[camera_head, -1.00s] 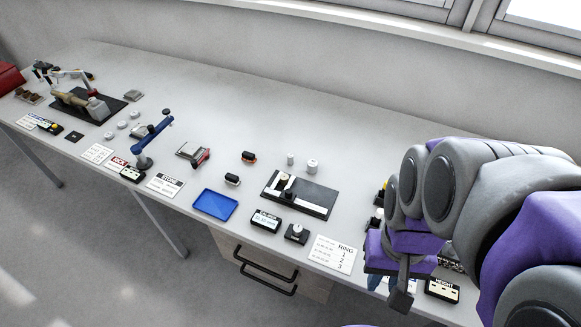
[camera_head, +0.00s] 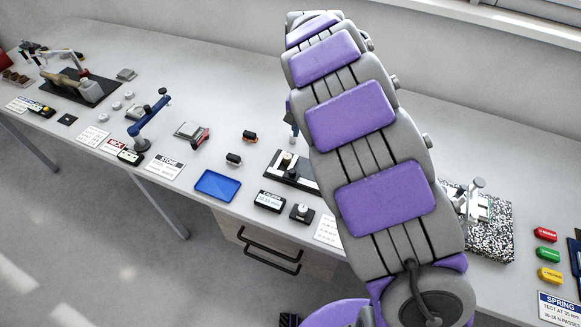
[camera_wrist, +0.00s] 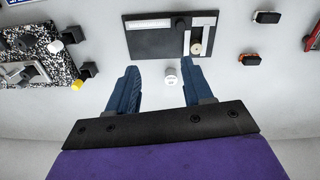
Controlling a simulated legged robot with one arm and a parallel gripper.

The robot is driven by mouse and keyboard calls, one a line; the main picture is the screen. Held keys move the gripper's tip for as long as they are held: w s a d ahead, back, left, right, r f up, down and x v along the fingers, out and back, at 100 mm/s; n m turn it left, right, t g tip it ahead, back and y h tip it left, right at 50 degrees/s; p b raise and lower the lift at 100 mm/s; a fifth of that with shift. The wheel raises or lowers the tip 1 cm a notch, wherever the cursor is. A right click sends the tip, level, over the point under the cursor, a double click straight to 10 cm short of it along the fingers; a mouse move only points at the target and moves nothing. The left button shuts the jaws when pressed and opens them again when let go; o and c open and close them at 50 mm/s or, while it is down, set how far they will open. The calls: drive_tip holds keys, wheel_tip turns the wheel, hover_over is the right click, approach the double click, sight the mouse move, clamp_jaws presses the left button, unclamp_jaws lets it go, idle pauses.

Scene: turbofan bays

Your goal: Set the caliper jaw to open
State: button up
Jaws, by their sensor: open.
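The caliper fixture, a dark board (camera_head: 284,178) with pale rails, lies on the bench partly behind my arm. I cannot tell the jaw's setting. A small display labelled CALIPER (camera_head: 270,200) stands in front, its reading too small to read. My gripper (camera_wrist: 159,72) is open and empty, its blue fingers pointing toward the board's near edge.
A dark box with a round knob (camera_head: 301,213) and a blue tray (camera_head: 217,185) lie left of my arm. Two small dark clips (camera_wrist: 268,17) (camera_wrist: 249,60) lie beside the board. A speckled plate (camera_head: 490,238) is to the right. Bare bench lies behind the fixture.

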hover_over(292, 170)
wheel_tip(292, 170, down, 2)
drive_tip(key=f, duration=0.1)
wheel_tip(292, 170, down, 17)
drive_tip(key=b, duration=0.3)
drive_tip(key=shift+d+r, duration=0.1)
drive_tip(key=shift+c, duration=0.3)
clamp_jaws()
